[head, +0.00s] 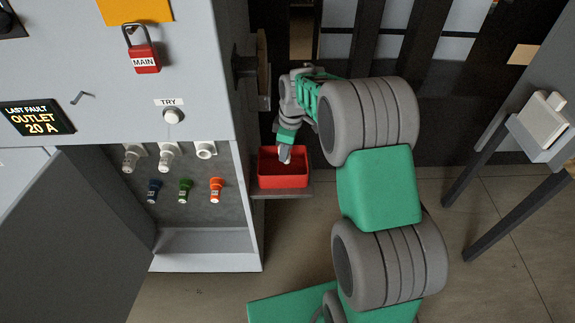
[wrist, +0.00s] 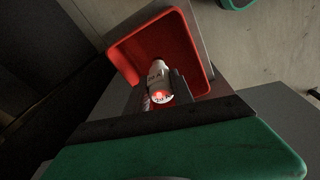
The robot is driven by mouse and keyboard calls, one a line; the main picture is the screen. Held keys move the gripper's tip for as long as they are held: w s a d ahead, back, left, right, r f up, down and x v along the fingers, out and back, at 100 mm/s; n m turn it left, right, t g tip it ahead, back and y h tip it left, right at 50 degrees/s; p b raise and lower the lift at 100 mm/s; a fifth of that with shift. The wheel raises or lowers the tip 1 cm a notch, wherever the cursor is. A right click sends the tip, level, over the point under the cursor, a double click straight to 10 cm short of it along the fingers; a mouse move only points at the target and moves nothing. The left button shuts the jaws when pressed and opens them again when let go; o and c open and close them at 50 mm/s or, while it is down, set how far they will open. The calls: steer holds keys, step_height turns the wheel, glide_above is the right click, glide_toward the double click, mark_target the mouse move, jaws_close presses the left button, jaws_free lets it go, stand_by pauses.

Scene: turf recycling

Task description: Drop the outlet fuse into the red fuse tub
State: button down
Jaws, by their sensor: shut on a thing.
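The red fuse tub (head: 283,181) sits on a small ledge beside the cabinet. It also shows in the wrist view (wrist: 195,38), tilted in the picture. My gripper (head: 285,148) points down over the tub. In the wrist view my gripper (wrist: 165,92) is shut on a white cylindrical fuse (wrist: 157,70) with a red glowing end and "20 A" style print. The fuse overlaps the tub's inside in that view; how far it is above the floor is unclear. The cabinet display (head: 36,118) reads "LAST FAULT OUTLET 20 A".
The grey cabinet's open door (head: 75,230) stands at left. White fuse holders (head: 168,156) line its bay, above blue, green (head: 185,188) and orange (head: 216,188) fuses. A red MAIN padlock (head: 143,58) hangs above. A grey stand (head: 540,125) is at right. Floor is clear between.

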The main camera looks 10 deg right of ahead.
steer(key=c, duration=1)
jaws_free()
steer(key=r, duration=0.5)
steer(key=s+r+b, duration=0.1)
steer(key=r, duration=0.1)
steer(key=shift+d+r, duration=0.35)
steer(key=shift+r, duration=0.05)
